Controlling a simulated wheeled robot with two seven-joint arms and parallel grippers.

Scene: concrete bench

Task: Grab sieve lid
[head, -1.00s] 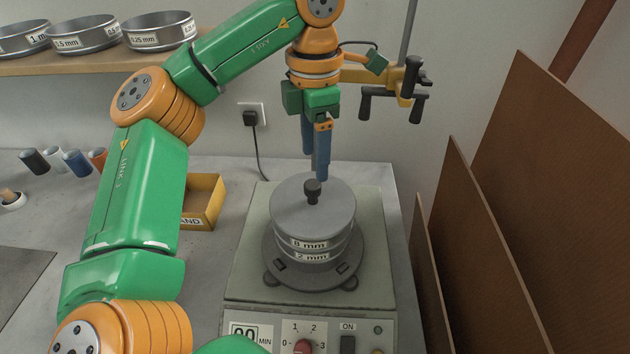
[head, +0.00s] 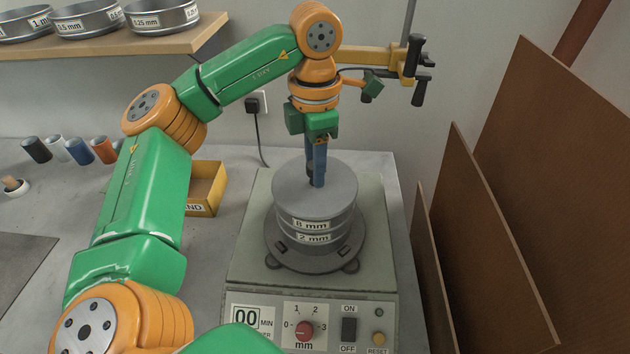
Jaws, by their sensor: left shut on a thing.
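The grey sieve lid (head: 335,197) lies on top of the sieve stack (head: 313,228), whose bands read 8 mm and 2 mm. The stack sits on the sieve shaker (head: 254,287). My left gripper (head: 316,180) points down at the middle of the lid, its blue fingers shut on the lid's dark knob, which is mostly hidden behind them. I cannot see any gap between lid and stack. My right gripper is not in view.
A yellow bin (head: 205,190) stands left of the shaker. Brown boards (head: 490,240) lean at the right. A shelf (head: 110,66) with several sieves is at the upper left. Several small cylinders (head: 78,151) lie on the bench at left. A yellow clamp (head: 385,60) is behind my gripper.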

